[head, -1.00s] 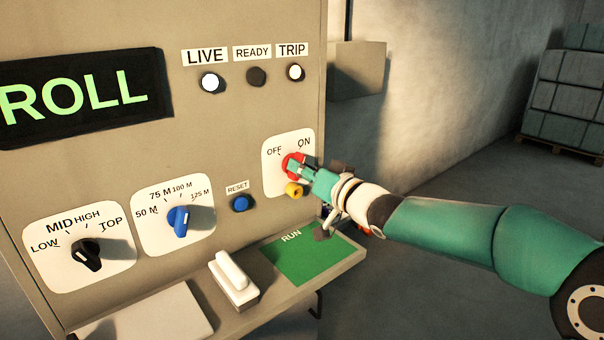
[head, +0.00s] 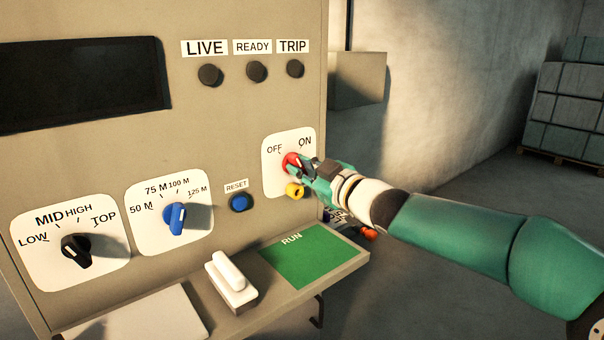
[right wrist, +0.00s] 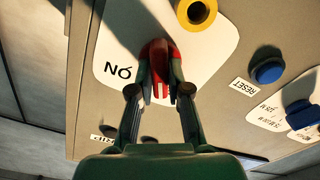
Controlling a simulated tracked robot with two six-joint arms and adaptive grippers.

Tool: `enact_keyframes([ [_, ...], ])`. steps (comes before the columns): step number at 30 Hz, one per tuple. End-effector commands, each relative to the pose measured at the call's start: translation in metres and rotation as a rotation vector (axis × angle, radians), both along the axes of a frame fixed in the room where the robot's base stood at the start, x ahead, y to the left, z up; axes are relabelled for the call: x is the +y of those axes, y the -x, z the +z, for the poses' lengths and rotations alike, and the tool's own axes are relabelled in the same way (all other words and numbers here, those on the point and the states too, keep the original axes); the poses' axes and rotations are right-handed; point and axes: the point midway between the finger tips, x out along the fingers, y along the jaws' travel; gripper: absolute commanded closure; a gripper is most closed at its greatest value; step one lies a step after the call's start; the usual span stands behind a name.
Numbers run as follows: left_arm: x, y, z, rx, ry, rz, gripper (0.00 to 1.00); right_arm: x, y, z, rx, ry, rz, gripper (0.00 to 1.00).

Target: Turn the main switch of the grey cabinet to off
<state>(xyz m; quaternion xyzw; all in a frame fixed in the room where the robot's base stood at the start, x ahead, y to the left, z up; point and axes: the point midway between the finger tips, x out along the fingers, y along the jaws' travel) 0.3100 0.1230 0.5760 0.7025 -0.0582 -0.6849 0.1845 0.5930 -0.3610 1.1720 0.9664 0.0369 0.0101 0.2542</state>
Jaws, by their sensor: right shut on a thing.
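The grey cabinet (head: 230,120) fills the left and middle of the head view. Its red main switch (head: 290,161) sits on a white plate (head: 271,182) marked OFF and ON. My right gripper (head: 302,168) is shut on the red switch, and its fingers hide part of it. In the right wrist view the red switch (right wrist: 157,52) shows between the two fingers. The display (head: 80,85) is dark, and so are the LIVE lamp (head: 209,75), READY lamp (head: 256,72) and TRIP lamp (head: 295,69). My left gripper is out of view.
A yellow ring-shaped part (head: 295,190) sits just below the switch, close to my gripper. A blue RESET button (head: 239,203), a blue knob (head: 174,218) and a black knob (head: 77,250) are to the left. A ledge with a green RUN card (head: 300,256) juts out below.

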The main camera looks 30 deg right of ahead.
Motion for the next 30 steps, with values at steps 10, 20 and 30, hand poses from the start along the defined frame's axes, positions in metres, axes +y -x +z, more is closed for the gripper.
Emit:
enact_keyframes([
  [10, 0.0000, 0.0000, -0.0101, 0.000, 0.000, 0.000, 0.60, 0.0027, -0.0005, -0.0047, -0.011, 0.218, 0.005, 1.00],
  [20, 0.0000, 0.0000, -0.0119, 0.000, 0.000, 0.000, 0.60, 0.0033, -0.0007, -0.0052, -0.014, 0.286, 0.007, 1.00],
  [30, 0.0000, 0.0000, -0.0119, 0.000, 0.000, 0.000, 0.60, 0.0037, -0.0007, -0.0057, -0.013, 0.289, 0.007, 1.00],
])
